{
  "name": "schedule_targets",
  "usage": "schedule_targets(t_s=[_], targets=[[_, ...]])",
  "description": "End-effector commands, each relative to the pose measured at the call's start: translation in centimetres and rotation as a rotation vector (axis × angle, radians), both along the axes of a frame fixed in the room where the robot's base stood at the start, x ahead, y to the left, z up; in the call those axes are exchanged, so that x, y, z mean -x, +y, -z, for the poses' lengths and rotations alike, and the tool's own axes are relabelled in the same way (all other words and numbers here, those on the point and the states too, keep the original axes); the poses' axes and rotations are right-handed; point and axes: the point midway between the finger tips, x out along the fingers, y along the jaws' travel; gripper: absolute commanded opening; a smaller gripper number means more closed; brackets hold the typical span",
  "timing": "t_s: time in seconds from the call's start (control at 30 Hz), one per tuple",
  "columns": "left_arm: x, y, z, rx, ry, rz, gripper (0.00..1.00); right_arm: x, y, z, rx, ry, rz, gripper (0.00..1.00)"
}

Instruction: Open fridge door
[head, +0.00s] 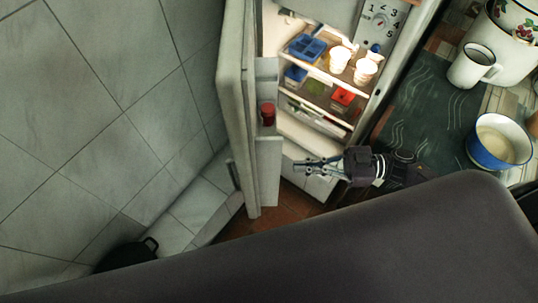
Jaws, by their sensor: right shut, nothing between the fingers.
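The fridge door (237,95) stands swung open at the left of the lit fridge interior (325,85), its inner side with door bins facing right. A red jar (267,113) sits in a door bin. My right gripper (303,167) is in front of the lower part of the fridge opening, pointing left towards the door's inner side. It is shut and empty, and it looks apart from the door. My left gripper is not in view.
Fridge shelves hold white cups (340,58), a blue tray (306,47) and a red box (342,96). A tiled wall (90,90) stands left, with a dark pot (125,257) below.

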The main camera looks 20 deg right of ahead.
Motion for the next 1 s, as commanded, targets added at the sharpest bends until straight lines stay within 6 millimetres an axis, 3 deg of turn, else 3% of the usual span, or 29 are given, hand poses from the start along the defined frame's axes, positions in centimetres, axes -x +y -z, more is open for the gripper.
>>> schedule_targets(t_s=[0.17,0.6,1.0], targets=[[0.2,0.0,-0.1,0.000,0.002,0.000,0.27,0.1,1.5,-0.4,-0.005,0.000,-0.023,0.00],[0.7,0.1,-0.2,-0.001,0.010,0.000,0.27,-1.9,8.6,-0.3,-0.006,0.000,-0.017,0.00],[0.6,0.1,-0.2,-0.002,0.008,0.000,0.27,-2.2,9.8,-0.3,-0.003,0.001,-0.017,0.00]])
